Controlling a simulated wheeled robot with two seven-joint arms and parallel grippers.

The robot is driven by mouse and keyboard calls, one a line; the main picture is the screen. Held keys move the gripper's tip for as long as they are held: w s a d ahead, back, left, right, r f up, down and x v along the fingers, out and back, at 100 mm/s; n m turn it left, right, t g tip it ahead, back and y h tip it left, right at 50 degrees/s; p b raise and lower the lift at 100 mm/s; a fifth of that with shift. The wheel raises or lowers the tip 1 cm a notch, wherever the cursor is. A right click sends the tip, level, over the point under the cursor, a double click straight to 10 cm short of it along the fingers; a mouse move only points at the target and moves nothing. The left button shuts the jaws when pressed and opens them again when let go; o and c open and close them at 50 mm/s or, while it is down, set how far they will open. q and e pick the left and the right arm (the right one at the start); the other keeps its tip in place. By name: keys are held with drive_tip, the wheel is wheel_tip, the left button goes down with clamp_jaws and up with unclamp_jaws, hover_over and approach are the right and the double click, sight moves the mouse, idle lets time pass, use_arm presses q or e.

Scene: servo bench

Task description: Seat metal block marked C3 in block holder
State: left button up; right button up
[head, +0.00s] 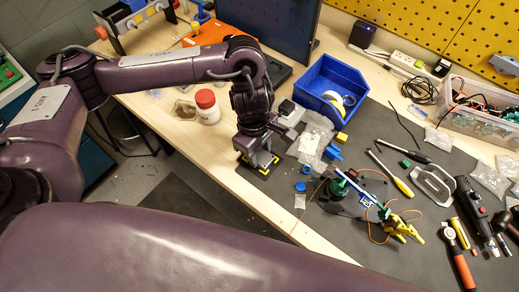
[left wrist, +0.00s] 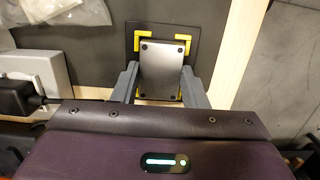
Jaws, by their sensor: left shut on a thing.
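The metal block (left wrist: 161,68) is a grey rectangular plate with dark dots at its corners; no C3 mark is readable. My left gripper (left wrist: 160,84) is shut on it, one finger on each side; in the head view the gripper (head: 262,157) points down at the bench's front edge. The block holder (left wrist: 139,40) is a dark plate with yellow corner brackets, directly below the block. Yellow shows around the block's far and near ends. The holder also shows in the head view (head: 246,170). I cannot tell whether the block rests in the holder or is just above it. My right gripper is not in view.
A blue bin (head: 329,88) with tape rolls stands behind the gripper. Clear plastic bags (head: 309,146) lie close to its right. A white jar with a red lid (head: 207,106) stands to the left. Tools and wires cover the mat on the right.

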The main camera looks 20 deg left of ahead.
sight(259, 155)
use_arm(q)
drive_tip(key=o, duration=1.1)
drive_tip(key=shift+c, duration=1.1)
drive_tip(key=shift+r, duration=0.1)
drive_tip(key=shift+r+p, duration=2.95)
drive_tip(key=shift+r, duration=0.5)
